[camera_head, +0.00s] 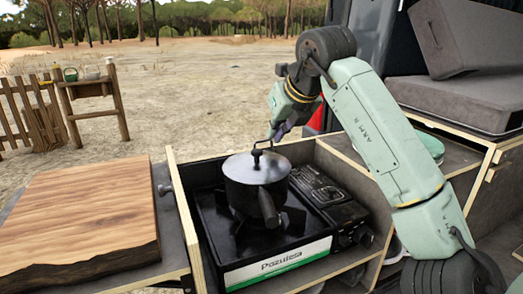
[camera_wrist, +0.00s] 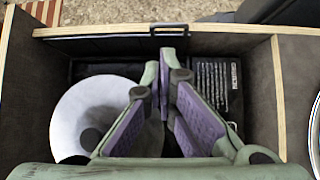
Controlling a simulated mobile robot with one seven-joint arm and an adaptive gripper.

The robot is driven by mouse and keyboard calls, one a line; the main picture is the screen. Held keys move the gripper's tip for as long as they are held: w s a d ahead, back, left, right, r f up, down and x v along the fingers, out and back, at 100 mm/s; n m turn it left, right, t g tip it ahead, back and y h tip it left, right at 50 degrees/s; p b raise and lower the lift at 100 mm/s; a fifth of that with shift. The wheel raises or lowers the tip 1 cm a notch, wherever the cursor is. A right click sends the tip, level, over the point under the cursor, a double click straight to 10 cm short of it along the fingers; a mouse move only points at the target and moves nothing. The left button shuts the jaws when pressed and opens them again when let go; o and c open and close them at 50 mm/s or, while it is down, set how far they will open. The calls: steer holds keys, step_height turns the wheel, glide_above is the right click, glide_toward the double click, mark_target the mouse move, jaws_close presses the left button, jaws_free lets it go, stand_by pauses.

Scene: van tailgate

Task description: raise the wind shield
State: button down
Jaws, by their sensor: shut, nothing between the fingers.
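The wind shield appears in the wrist view as a thin dark strip (camera_wrist: 105,46) along the far wall of the stove compartment. A black loop handle (camera_wrist: 170,31) stands at its middle. In the head view my arm and the pot leave the shield unclear, and it seems low. My gripper (camera_wrist: 170,72) has its purple-padded fingers together and empty, pointing at the handle and just short of it in the picture. I cannot tell whether they touch. In the head view my gripper (camera_head: 279,132) is above the compartment's back edge, behind the pot.
A lidded black pot (camera_head: 256,180) sits on the gas stove (camera_head: 275,262), close to my gripper; its lid (camera_wrist: 95,115) shows at left in the wrist view. Plywood walls (camera_head: 184,222) enclose the stove. A cutting board (camera_head: 80,215) lies left; grey cushions (camera_head: 460,95) are at right.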

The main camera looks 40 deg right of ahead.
steer(key=p+x, duration=0.2)
steer(key=x, duration=0.7)
steer(key=shift+w+f, duration=0.25)
steer(key=shift+f, duration=0.05)
step_height(320, 180, up, 13)
steer(key=p, duration=0.5)
steer(key=shift+p, duration=0.3)
steer(key=shift+r, duration=0.15)
